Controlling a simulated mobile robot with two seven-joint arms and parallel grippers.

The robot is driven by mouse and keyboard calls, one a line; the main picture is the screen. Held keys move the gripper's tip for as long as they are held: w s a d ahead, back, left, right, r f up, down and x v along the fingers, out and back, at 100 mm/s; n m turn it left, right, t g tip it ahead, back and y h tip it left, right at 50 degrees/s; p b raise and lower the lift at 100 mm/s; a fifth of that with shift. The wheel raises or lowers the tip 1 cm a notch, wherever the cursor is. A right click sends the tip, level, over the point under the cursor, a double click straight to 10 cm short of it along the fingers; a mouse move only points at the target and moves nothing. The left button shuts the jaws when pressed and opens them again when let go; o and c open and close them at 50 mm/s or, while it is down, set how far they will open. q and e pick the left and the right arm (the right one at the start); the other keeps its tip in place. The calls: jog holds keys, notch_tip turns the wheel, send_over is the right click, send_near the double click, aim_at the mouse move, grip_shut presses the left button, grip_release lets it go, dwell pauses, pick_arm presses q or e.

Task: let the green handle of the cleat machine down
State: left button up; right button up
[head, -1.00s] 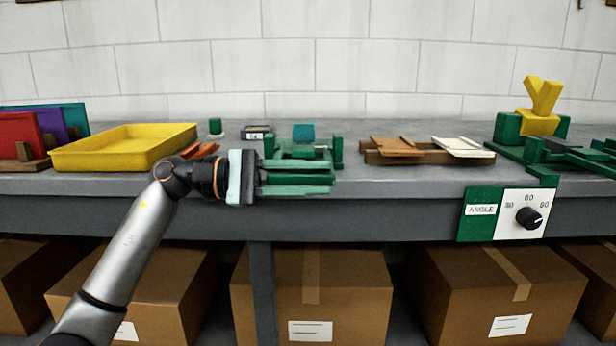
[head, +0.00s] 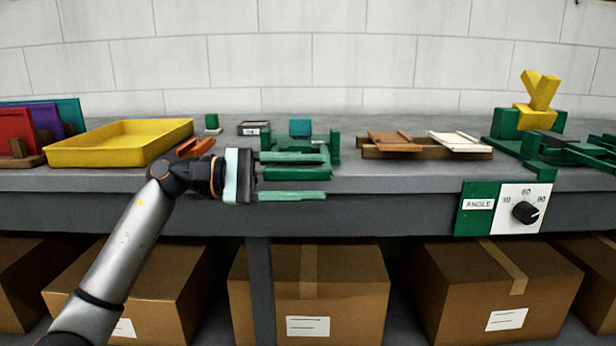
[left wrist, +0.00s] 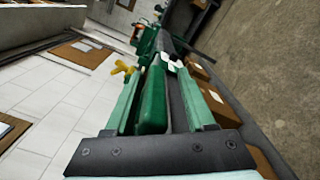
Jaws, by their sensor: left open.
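The cleat machine (head: 335,146), a low green frame with a teal block (head: 300,127), sits at the bench's front edge in the middle of the head view. In the left wrist view the handle (left wrist: 153,103) shows between the two fingers, closer to the left one. My right gripper is not in view.
A yellow tray (head: 120,160) and orange pieces stand left of my gripper. A wooden tray (head: 430,154) with small panels is to the right. Further right are a green machine with a yellow Y-shaped piece (head: 540,92) and an angle dial (head: 526,212). Cardboard boxes (head: 318,265) stand below.

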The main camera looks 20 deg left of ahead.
pick_arm(q)
jog(key=p+v, duration=0.1)
jog(key=v, duration=1.1)
jog(key=shift+a+p, duration=0.2)
jog(key=shift+p, duration=0.15)
